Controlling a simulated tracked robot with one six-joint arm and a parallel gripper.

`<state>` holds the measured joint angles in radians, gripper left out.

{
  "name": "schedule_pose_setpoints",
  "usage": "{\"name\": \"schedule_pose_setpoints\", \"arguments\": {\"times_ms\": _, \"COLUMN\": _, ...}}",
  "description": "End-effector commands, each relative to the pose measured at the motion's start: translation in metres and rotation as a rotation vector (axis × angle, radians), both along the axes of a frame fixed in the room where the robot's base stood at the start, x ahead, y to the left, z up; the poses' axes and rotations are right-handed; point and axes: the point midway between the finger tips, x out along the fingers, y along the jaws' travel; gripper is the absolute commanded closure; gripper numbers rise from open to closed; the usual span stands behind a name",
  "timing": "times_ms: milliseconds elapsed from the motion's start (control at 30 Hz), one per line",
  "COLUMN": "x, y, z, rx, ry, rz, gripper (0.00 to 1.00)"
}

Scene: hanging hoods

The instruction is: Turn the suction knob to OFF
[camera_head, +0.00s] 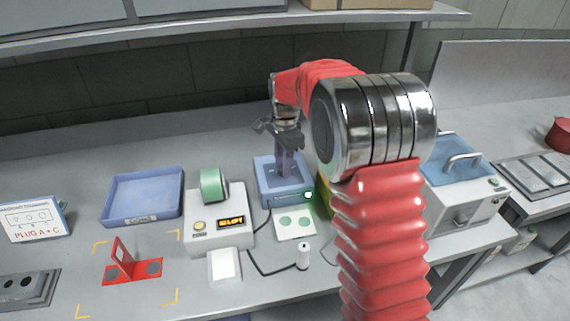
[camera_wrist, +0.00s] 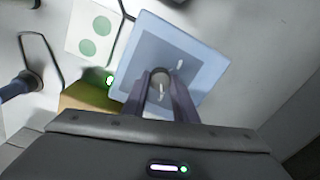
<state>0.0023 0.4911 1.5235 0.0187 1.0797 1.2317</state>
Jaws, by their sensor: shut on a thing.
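The suction unit is a blue square box (camera_head: 265,198) with a grey inner top, on the bench in the head view. It also shows in the wrist view (camera_wrist: 193,50). A round brownish knob (camera_wrist: 160,75) with a white mark stands on its top. A short white mark lies on the plate beside the knob. My gripper (camera_head: 288,172) reaches down over the box. In the wrist view my gripper (camera_wrist: 159,84) has one finger on each side of the knob and is shut on it. The fingers hide the knob in the head view. I cannot read an OFF label.
A small lamp (camera_head: 308,194) glows green beside the box. A white card with green dots (camera_head: 295,222) lies in front. A white device with a green roll (camera_head: 214,184) stands left, then a blue tray (camera_head: 143,196). A blue-topped station (camera_head: 462,160) stands right.

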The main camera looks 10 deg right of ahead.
Motion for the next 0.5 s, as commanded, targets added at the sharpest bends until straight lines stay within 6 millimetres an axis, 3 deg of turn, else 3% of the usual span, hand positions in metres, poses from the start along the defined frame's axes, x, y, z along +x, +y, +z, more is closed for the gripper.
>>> {"name": "schedule_pose_setpoints", "arguments": {"times_ms": 167, "x": 0.0006, "y": 0.0001, "z": 0.0004, "rx": 0.001, "ry": -0.002, "rz": 0.0, "gripper": 0.97}}
{"name": "schedule_pose_setpoints", "arguments": {"times_ms": 500, "x": 0.0007, "y": -0.0008, "z": 0.0004, "rx": -0.001, "ry": -0.002, "rz": 0.034, "gripper": 0.97}}
